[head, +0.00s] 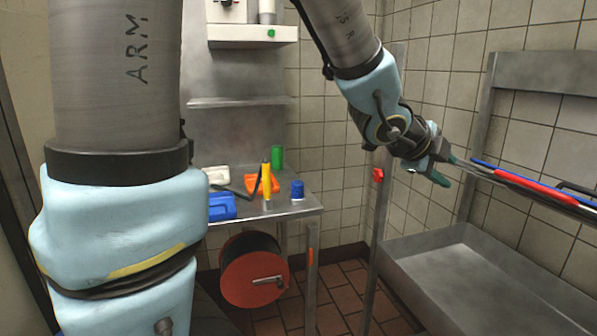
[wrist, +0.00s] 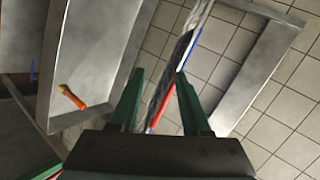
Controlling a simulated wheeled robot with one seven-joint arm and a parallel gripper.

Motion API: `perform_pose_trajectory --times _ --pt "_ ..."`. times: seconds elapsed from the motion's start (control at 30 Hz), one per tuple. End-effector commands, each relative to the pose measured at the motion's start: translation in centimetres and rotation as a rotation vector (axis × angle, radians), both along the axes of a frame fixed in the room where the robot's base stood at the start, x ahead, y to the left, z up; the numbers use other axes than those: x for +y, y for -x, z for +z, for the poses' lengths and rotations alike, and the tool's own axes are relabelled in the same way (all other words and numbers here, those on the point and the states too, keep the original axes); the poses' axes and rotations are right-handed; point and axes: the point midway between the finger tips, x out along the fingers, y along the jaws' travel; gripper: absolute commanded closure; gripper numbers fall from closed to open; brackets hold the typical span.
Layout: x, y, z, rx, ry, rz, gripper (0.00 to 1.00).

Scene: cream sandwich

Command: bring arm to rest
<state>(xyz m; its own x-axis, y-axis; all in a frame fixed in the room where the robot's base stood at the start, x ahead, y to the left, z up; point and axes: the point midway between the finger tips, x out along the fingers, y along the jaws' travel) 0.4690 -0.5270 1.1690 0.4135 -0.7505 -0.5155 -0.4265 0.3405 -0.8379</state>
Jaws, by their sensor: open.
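My arm reaches from the top of the head view toward the right. My gripper (head: 447,171) is open in front of the tiled wall, high beside the metal trough. In the wrist view my gripper (wrist: 158,78) shows two green fingers spread apart. A long bundle with a red part (head: 535,187) and a blue part (head: 500,170) starts near the fingertips in the head view and runs right. In the wrist view its red part (wrist: 161,108) appears in the gap between the fingers. I cannot tell whether the bundle touches the fingers or lies beyond them.
A metal table (head: 290,207) holds a yellow bottle (head: 266,182), a blue container (head: 222,206), a blue jar (head: 297,190), a green cylinder (head: 277,158) and an orange item. A red reel (head: 252,277) sits below. A metal trough (head: 470,275) stands at right, beside an upright post (head: 378,220).

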Motion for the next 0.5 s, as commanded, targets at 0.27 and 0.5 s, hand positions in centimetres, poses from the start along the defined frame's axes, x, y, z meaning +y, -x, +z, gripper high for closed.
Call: perform_pose_trajectory --times 0.27,0.5 --pt "17.6 -7.4 -7.7 0.490 0.019 0.823 0.53" --pt "31.7 -3.9 -13.6 0.944 0.154 1.594 0.53"
